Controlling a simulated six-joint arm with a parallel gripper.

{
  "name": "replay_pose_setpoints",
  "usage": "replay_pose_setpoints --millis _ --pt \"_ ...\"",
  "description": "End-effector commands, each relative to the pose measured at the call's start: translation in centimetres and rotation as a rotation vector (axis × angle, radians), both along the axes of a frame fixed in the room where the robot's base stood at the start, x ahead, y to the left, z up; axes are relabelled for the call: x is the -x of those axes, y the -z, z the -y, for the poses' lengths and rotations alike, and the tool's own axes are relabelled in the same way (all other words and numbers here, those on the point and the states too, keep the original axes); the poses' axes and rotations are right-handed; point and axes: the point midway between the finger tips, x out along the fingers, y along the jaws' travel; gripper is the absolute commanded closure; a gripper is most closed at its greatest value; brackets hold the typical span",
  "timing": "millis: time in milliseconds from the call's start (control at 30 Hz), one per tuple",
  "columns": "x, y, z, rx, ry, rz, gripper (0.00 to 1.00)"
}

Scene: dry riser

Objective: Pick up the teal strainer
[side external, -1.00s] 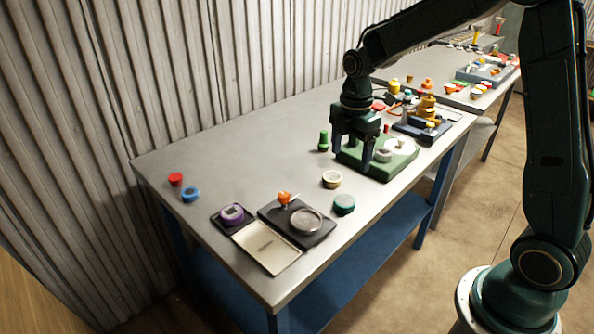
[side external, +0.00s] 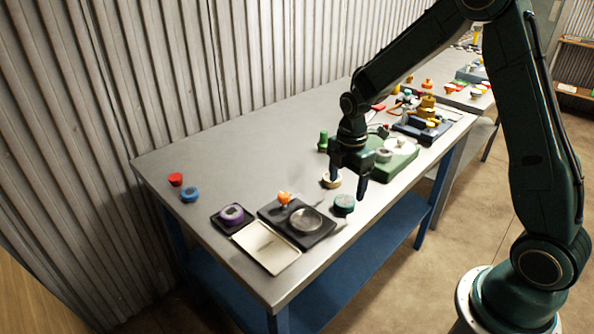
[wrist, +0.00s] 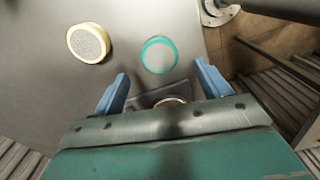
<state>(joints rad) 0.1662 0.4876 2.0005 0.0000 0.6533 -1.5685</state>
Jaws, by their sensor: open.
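The teal strainer (side external: 344,204) is a short round piece lying on the grey table near its front edge. In the wrist view the teal strainer (wrist: 159,55) shows as a teal ring with a pale mesh middle, ahead of the gap between my fingers. My gripper (side external: 348,186) is over the table just behind and above the strainer, fingers pointing down. Its blue fingers (wrist: 161,82) are spread, with nothing held between them. The strainer is apart from both fingers in the wrist view.
A cream-yellow strainer (wrist: 88,43) lies beside the teal one; one finger partly covers it in the side view. A dark tray (side external: 319,236) with a round grey dish (side external: 305,220) is close by. A green block (side external: 400,162) stands behind.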

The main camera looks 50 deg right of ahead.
Motion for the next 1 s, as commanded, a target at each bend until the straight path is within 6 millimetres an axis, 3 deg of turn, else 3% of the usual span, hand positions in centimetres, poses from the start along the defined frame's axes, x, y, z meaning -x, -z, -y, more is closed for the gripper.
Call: replay_pose_setpoints --millis 367,800,1000 --pt "0.0 0.8 0.0 0.0 0.0 -0.002 0.24" --pt "0.0 5.1 0.1 -0.001 0.0 -0.003 0.24" --pt "0.0 5.6 0.1 0.0 0.0 0.0 0.24"
